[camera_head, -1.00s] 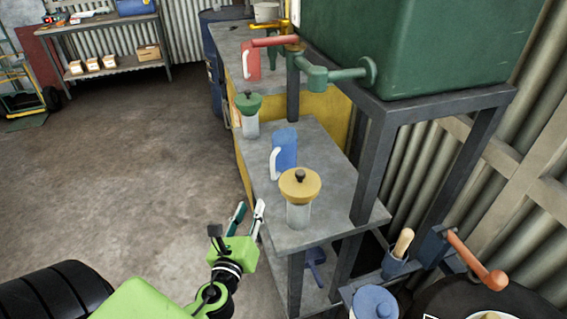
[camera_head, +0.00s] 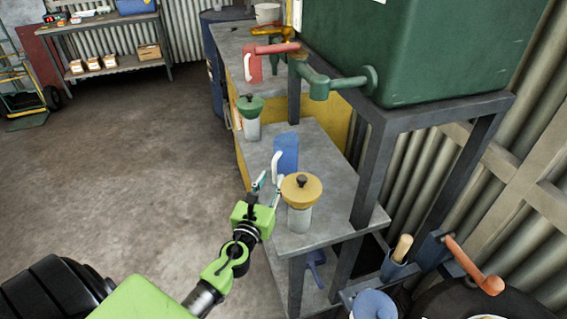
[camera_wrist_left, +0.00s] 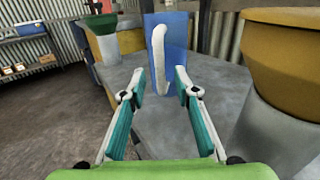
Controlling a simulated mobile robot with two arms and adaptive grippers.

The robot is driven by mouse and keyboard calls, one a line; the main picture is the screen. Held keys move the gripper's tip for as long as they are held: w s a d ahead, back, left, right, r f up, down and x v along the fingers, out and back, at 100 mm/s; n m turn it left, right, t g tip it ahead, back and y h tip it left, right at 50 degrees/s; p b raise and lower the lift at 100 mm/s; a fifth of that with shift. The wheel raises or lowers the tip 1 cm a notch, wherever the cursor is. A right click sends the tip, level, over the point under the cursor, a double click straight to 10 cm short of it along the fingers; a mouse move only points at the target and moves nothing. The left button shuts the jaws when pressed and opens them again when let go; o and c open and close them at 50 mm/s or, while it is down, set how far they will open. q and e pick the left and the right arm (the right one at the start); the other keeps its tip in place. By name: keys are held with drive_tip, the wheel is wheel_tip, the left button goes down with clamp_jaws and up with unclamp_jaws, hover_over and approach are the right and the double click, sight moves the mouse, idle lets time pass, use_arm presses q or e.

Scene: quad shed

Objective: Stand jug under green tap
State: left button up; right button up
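A blue jug (camera_head: 286,152) with a white handle stands upright on the grey bench (camera_head: 325,215). The green tap (camera_head: 318,84) sticks out from the green tank, above and to the right of the jug. My left gripper (camera_head: 265,182) is open beside the bench's left edge, short of the jug. In the left wrist view the jug (camera_wrist_left: 170,62) stands ahead of the open fingers (camera_wrist_left: 160,90), its white handle facing them and nothing between them. My right gripper is not seen.
A yellow-lidded container (camera_head: 301,190) stands close to the right of my left gripper. A green-lidded container (camera_head: 250,117) and a red jug (camera_head: 253,66) stand further back. A post (camera_head: 365,170) of the tank stand rises at the bench's right.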

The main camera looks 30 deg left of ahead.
sight(274, 176)
use_arm(q)
drive_tip(key=x, duration=0.3)
drive_tip(key=shift+w+f, duration=0.15)
drive_tip(key=shift+w, duration=0.25)
drive_tip(key=shift+s, duration=0.1)
clamp_jaws()
